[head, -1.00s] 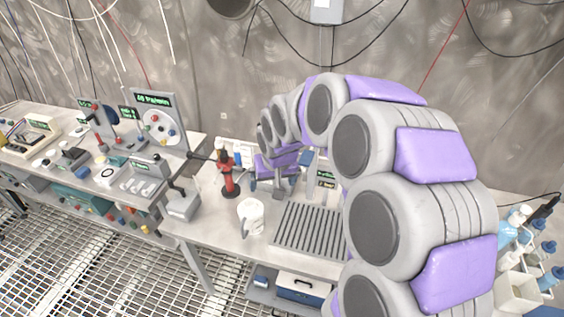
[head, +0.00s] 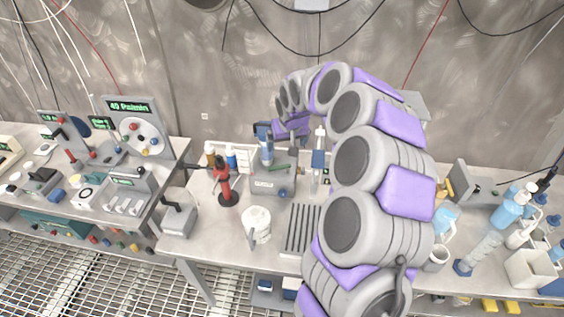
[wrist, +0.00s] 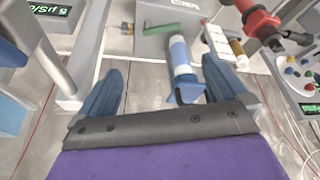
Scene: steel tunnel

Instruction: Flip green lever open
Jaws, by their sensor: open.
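The green lever (head: 278,168) lies flat along the top of a small grey box (head: 272,186) on the bench. In the wrist view the green lever (wrist: 162,28) shows at the top, beyond my fingertips, on the same grey box (wrist: 150,46). My gripper (wrist: 162,75) is open, its two blue fingers wide apart and not touching the lever. A blue and white cylinder (wrist: 182,58) stands between the fingers and the box. In the head view my gripper sits behind the box, partly hidden by my arm.
A red stand (head: 226,185) and a white mug (head: 257,225) stand left and front of the box. A ribbed grey plate (head: 301,228) lies in front. Bottles (head: 510,205) stand at the right. A grey post (wrist: 88,55) rises beside the left finger in the wrist view.

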